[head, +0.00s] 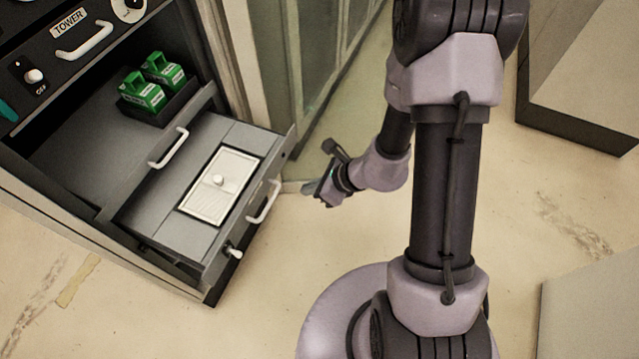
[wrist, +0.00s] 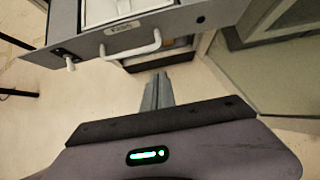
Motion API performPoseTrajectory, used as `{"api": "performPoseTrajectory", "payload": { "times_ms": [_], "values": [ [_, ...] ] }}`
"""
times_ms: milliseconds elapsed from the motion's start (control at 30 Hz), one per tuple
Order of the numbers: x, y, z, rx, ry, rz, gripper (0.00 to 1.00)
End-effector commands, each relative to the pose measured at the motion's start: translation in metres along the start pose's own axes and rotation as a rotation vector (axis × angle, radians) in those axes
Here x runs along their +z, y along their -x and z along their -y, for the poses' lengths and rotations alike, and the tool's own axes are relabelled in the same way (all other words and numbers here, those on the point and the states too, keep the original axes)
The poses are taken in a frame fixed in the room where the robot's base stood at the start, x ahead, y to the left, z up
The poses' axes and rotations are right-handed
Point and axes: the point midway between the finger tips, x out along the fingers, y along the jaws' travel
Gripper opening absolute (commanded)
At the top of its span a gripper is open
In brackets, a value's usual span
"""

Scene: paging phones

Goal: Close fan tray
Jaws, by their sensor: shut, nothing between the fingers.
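A grey lower tray (head: 165,228) is pulled well out of the dark cabinet. It carries a pale panel with a small round knob (head: 218,181). Its front has a white bar handle (head: 265,202) and a small side knob (head: 234,252). In the wrist view the tray front (wrist: 190,22), its handle (wrist: 132,48) and a small label above the handle show; I cannot read the label surely. My gripper (head: 316,192) is shut and empty, in front of the tray and apart from the handle. Its fingers (wrist: 158,80) point toward the tray front in the wrist view.
Above the lower tray, another grey tray with its own white handle (head: 168,148) holds green blocks (head: 150,88) in a dark holder. Glass-fronted cabinets (head: 300,60) stand behind. A pale box-like unit (head: 590,60) is at the upper right. The floor (head: 260,310) before the tray is clear.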

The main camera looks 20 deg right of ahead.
Motion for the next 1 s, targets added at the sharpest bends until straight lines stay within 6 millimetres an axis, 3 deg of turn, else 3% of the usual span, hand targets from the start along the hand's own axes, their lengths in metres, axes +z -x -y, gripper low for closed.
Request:
{"api": "performPoseTrajectory", "payload": {
  "times_ms": [133, 333, 1000],
  "values": [
    [-0.003, -0.035, -0.001, 0.003, 0.002, 0.000, 0.00],
    [0.019, -0.056, -0.001, 0.001, 0.004, 0.001, 0.00],
    [0.034, -0.069, -0.001, 0.001, 0.004, 0.001, 0.00]
  ]
}}
